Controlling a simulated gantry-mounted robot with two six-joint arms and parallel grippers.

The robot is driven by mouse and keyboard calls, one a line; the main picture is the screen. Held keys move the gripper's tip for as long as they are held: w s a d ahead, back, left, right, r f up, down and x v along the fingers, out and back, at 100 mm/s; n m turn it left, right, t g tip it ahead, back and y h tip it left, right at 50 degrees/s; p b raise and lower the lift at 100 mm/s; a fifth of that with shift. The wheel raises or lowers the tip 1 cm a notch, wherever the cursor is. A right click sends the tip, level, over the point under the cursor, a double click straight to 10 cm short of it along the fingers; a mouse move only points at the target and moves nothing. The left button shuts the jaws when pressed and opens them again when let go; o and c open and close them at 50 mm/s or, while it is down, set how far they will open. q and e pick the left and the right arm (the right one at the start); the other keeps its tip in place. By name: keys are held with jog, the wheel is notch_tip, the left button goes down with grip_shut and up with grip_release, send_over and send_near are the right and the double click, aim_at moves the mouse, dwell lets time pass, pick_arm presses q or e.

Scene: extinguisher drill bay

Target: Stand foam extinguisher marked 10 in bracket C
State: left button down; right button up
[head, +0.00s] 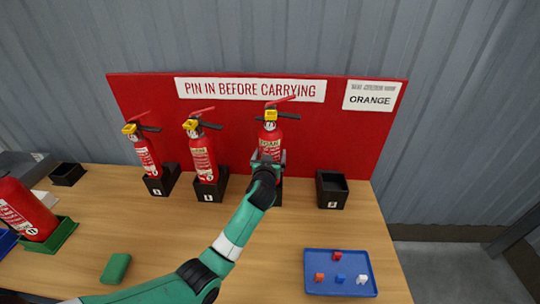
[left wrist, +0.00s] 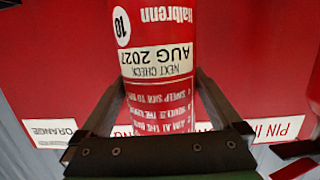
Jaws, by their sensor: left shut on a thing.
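The red extinguisher (head: 270,134) with a yellow tag at its neck is upright in front of the red backboard. It fills the middle of the left wrist view (left wrist: 158,45), upside down there, with a round 10 mark and "NEXT CHECK AUG 2027". My left gripper (head: 268,160) is shut around its body; the fingers (left wrist: 160,92) lie on both sides. A black bracket (head: 278,191) shows partly behind my gripper, below the extinguisher. My arm hides the extinguisher's base and the bracket's letter, so I cannot tell whether it is seated. My right gripper is in neither view.
Two extinguishers (head: 146,156) (head: 203,158) stand in black brackets to the left. An empty black bracket (head: 332,191) stands right. Another extinguisher (head: 25,208) is in a green holder far left. A blue tray (head: 316,288) holds several small coloured pieces; a green block (head: 116,268) lies front left.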

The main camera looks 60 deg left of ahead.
pick_arm(q)
jog(key=shift+r, duration=0.2)
dwell(0.5)
jog(key=shift+f+b, duration=0.35)
jog(key=shift+b, duration=0.15)
jog(key=shift+f+b, duration=1.25)
dwell(0.5)
